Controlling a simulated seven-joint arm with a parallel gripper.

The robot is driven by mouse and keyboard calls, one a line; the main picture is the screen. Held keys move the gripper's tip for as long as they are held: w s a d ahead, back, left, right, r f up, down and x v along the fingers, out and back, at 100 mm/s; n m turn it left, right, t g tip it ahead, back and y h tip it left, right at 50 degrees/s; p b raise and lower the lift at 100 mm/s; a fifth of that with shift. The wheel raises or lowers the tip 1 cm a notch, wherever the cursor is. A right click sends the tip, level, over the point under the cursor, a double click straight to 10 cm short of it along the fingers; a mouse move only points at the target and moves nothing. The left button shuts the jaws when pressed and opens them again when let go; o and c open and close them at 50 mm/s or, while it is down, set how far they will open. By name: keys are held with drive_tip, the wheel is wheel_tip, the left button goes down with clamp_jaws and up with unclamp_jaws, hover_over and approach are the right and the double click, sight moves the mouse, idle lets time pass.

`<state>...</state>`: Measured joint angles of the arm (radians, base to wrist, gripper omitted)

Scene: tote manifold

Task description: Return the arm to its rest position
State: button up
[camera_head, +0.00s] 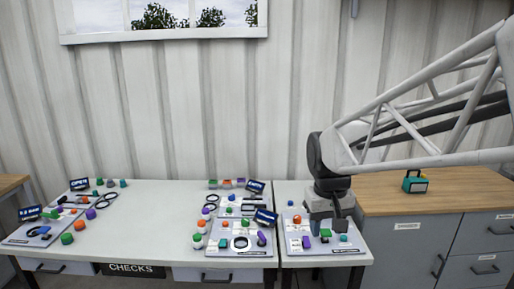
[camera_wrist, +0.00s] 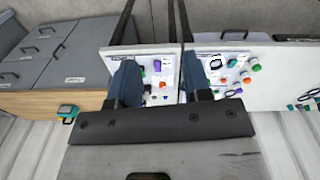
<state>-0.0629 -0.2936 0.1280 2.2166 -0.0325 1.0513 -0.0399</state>
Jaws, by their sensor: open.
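My gripper (camera_head: 330,230) hangs from the arm at the right, pointing down over the right-hand end of the white table. In the wrist view the two dark fingers of my gripper (camera_wrist: 160,84) stand apart with nothing held between them. Below them is a grey panel (camera_head: 343,252) with small coloured pieces, among them a purple piece (camera_head: 305,242) and a green piece (camera_head: 325,233). Part of this panel is hidden behind my gripper in the head view. Whether the fingertips touch anything there cannot be told.
Another panel (camera_head: 212,248) with coloured knobs lies left of my gripper, and more pieces lie at the table's left end. A teal box (camera_head: 415,182) stands on the wooden-topped cabinet (camera_head: 380,203) at right. The table's middle (camera_head: 150,225) is clear.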

drive_tip(key=s+d+f+t, duration=0.1)
drive_tip(key=s, duration=0.8)
drive_tip(key=s+d+f+m+t, duration=0.1)
drive_tip(key=s+d, duration=0.1)
drive_tip(key=s, duration=0.7)
drive_tip(key=shift+f+m, duration=0.3)
drive_tip(key=shift+f, duration=0.1)
drive_tip(key=w+a+f+n+g, duration=0.1)
drive_tip(key=w+a, duration=0.2)
drive_tip(key=w, duration=1.1)
drive_tip(key=w+a+n, duration=0.1)
drive_tip(key=w+a, duration=0.2)
drive_tip(key=w, duration=1)
drive_tip(key=w+a+f+n, duration=0.1)
drive_tip(key=w+a+f, duration=0.2)
drive_tip(key=w+f, duration=0.3)
drive_tip(key=w+a+f+n+g, duration=0.1)
drive_tip(key=w+a+f, duration=0.2)
drive_tip(key=w, duration=0.7)
drive_tip(key=w+a+f+n, duration=0.1)
drive_tip(key=w+a+f, duration=0.3)
drive_tip(key=w+f, duration=0.4)
drive_tip(key=shift+a+f+g, duration=0.1)
drive_tip(key=shift+f+g, duration=0.2)
drive_tip(key=shift+w+a+f, duration=0.25)
drive_tip(key=shift+w+f, duration=0.15)
drive_tip(key=shift+f, duration=0.1)
